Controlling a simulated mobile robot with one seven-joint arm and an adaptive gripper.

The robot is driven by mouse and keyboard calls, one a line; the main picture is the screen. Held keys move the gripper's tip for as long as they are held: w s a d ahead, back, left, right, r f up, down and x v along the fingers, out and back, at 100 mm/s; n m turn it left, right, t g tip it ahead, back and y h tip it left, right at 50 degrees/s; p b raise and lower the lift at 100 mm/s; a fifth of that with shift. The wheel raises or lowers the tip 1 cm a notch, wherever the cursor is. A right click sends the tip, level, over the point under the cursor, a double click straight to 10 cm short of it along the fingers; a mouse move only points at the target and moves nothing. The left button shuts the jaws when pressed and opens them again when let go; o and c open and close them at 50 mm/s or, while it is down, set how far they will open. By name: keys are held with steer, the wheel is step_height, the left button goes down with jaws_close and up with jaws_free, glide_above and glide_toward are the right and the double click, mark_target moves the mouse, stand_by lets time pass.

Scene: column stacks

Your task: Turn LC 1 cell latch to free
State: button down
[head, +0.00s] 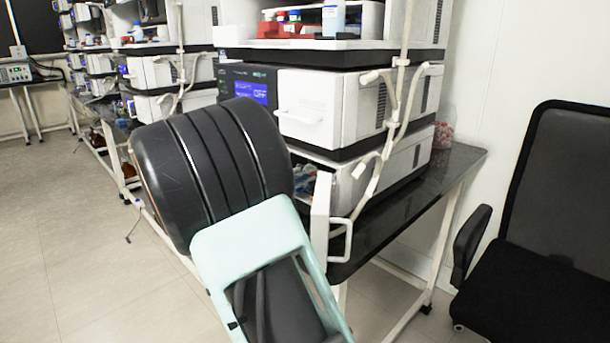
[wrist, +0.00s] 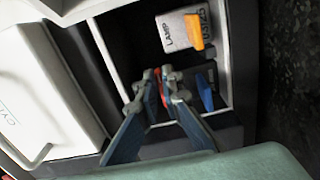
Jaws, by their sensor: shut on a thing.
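The LC stack's lower module (head: 405,168) has its front door (head: 321,215) swung open in the head view. In the wrist view its dark open bay holds a white block marked LAMP (wrist: 177,33) with an orange tab (wrist: 194,32). Below that is a blue tab (wrist: 204,92) on a dark part. My gripper (wrist: 163,85) reaches into the bay, left of the blue tab, with its fingertips together on a small red part (wrist: 163,94), which I take for the cell latch. The fingers hide most of it, so its angle cannot be told. My arm hides the gripper in the head view.
The upper module (head: 350,105) with a blue display sits above the bay. The open door juts out beside my arm. A white tube and cable run (head: 395,100) hangs along the stack's side. A black chair (head: 550,230) stands at right. Open floor (head: 60,240) lies at left.

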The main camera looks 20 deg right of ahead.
steer(key=c, duration=2.1)
jaws_free()
steer(key=shift+a, duration=0.1)
steer(key=v, duration=1.2)
